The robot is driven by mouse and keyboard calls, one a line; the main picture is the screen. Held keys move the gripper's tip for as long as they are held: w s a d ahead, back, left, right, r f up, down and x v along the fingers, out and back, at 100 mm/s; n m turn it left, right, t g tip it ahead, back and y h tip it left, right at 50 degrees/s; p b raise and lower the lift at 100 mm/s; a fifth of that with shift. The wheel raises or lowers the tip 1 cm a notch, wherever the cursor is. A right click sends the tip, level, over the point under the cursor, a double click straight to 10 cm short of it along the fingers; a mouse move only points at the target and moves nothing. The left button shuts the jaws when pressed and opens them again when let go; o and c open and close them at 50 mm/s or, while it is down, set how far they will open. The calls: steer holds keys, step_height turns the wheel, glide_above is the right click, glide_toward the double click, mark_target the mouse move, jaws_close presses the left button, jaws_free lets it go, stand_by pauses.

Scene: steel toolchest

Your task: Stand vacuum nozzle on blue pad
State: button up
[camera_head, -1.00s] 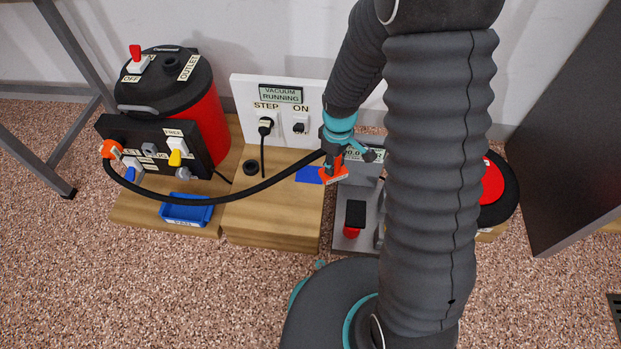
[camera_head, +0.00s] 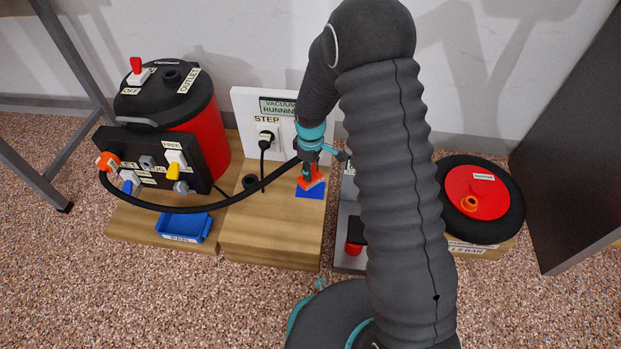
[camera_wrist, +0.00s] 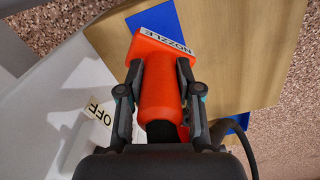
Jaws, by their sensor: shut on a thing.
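The orange vacuum nozzle (camera_head: 309,180) is held upright in my gripper (camera_head: 309,160). In the wrist view the nozzle (camera_wrist: 158,72) has its wide "NOZZLE" end pointing away from my gripper (camera_wrist: 158,95), and the two fingers close on its body from both sides. The blue pad (camera_head: 311,191) lies on the wooden block, under and around the nozzle's wide end. The pad also shows beyond the nozzle in the wrist view (camera_wrist: 160,20). Whether the nozzle touches the pad cannot be told. A black hose (camera_head: 228,200) runs from the nozzle to the left.
The red-and-black vacuum (camera_head: 205,125) and its black switch panel stand at left. A blue tray (camera_head: 184,227) sits in front of them. The white panel (camera_head: 250,105) stands behind the wooden block (camera_head: 270,245). A grey fixture (camera_head: 350,205) is close on the pad's right.

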steer(key=shift+w+f+b, duration=0.1)
steer(key=shift+f+b, duration=0.25)
steer(key=shift+f, duration=1.7)
steer(key=shift+f, duration=0.25)
steer(key=o, duration=1)
